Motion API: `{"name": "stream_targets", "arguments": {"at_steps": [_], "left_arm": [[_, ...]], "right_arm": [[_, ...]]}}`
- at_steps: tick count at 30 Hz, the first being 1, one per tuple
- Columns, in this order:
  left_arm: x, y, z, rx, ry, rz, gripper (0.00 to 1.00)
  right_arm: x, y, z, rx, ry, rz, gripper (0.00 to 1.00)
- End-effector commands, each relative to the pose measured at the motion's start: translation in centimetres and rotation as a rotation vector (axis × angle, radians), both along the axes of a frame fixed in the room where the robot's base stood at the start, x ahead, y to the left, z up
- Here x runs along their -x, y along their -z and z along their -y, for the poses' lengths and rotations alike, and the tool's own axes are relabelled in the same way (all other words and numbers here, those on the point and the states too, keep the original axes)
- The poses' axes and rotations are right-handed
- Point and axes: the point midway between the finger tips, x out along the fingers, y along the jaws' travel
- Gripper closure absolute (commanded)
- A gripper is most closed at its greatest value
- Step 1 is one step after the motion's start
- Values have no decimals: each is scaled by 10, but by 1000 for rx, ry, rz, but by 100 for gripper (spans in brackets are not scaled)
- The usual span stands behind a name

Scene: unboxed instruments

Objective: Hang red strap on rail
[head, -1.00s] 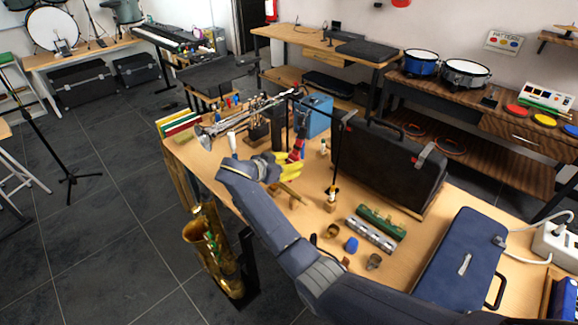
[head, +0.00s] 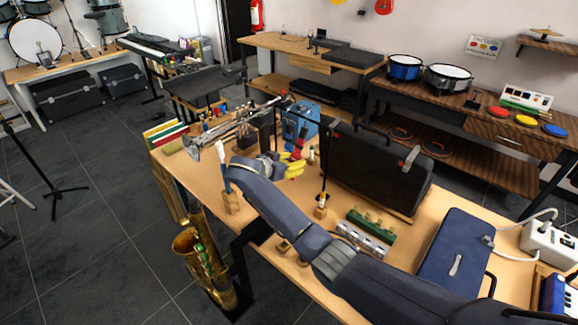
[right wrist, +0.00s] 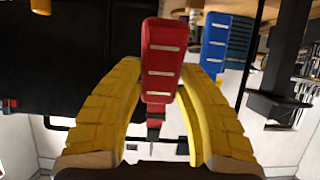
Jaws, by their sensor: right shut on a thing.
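The red strap (head: 300,142) is in my right gripper (head: 293,169), above the back half of the wooden table. In the right wrist view the red strap (right wrist: 164,58) stands between two curved yellow fingers (right wrist: 160,100), which are shut on it. Pale stripes cross the strap. A thin black rail on a post (head: 325,160) stands just right of the strap in the head view. The strap looks close to it, but I cannot tell whether they touch. The gripper's palm is partly hidden behind my right arm. My left gripper is out of view.
A large black case (head: 375,165) stands right of the post. A trumpet (head: 225,130) on a stand is left of the gripper. A blue striped piece (right wrist: 214,42) hangs beside the strap in the wrist view. A green harmonica (head: 371,226) and a blue case (head: 455,250) lie nearer.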

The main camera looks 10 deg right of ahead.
Motion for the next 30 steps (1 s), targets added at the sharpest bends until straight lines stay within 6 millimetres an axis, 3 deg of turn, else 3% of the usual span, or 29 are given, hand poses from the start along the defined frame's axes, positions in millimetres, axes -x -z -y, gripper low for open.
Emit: {"name": "stream_targets", "arguments": {"at_steps": [15, 29, 30], "left_arm": [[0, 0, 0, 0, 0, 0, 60], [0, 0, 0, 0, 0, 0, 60], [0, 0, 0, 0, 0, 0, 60]], "right_arm": [[-3, 19, 3, -1, 0, 0, 89], [-2, 22, 3, -1, 0, 0, 89], [-2, 22, 3, -1, 0, 0, 59]]}}
